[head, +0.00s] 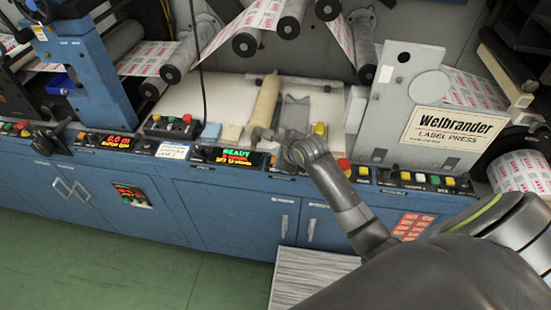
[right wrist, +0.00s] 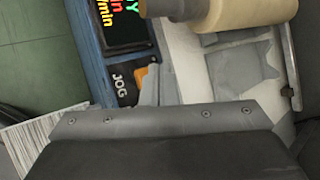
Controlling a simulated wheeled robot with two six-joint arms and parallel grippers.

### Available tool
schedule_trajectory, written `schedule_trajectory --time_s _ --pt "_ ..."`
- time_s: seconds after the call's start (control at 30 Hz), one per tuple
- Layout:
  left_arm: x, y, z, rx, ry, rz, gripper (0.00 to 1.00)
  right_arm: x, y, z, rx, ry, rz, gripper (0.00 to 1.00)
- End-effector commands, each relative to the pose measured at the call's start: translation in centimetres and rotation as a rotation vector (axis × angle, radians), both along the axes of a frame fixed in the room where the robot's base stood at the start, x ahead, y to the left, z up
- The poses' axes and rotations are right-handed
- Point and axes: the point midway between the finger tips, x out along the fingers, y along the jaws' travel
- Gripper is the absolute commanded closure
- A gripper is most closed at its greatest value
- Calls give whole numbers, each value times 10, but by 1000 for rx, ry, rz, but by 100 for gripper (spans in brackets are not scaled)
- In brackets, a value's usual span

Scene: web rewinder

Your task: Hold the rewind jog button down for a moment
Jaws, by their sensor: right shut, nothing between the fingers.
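The jog button shows in the right wrist view as an orange cap (right wrist: 141,75) beside the white word JOG on a dark plate (right wrist: 121,86). My right gripper (right wrist: 153,78) is shut and empty, its grey fingertips right beside the orange cap and covering part of it. I cannot tell whether they touch or press it. In the head view the right gripper (head: 272,136) is at the console edge, just right of the READY display (head: 229,156), and it hides the button there. My left gripper is not in view.
A tan roll (head: 265,102) lies on the white bed close behind the gripper; it also shows in the right wrist view (right wrist: 225,14). A red button (head: 344,164) and a yellow block (head: 320,129) are to the right. The grey Welbrander housing (head: 405,95) stands farther right.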

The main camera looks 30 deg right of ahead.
Motion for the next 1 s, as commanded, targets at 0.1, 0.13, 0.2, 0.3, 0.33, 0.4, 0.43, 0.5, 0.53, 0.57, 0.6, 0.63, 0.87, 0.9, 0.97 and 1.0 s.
schedule_trajectory --time_s 0.1,0.13,0.2,0.3,0.33,0.4,0.43,0.5,0.53,0.57,0.6,0.63,0.87,0.9,0.97,1.0 --pt "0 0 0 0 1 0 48 0 0 0 0 0 0 100" --pt "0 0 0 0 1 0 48 0 0 0 0 0 0 100" --pt "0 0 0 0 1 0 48 0 0 0 0 0 0 100" --pt "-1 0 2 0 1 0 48 0 0 -1 1 1 0 100" --pt "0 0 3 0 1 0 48 0 0 -2 1 0 -1 100" --pt "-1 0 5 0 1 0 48 0 0 -4 1 1 -1 100" --pt "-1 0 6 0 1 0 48 0 0 -5 1 1 -1 100" --pt "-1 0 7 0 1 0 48 0 0 -7 0 1 0 100" --pt "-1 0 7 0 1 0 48 0 0 -8 0 1 1 100" --pt "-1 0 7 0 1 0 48 0 0 -8 0 0 0 100" --pt "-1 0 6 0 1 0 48 0 0 -8 0 0 0 100" --pt "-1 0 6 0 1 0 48 0 0 -8 0 0 0 100" --pt "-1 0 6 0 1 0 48 0 0 -9 0 0 0 100" --pt "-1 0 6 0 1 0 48 0 0 -9 0 0 0 100" --pt "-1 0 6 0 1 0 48 0 0 -9 0 0 0 100" --pt "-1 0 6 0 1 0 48 0 0 -10 0 0 0 100"
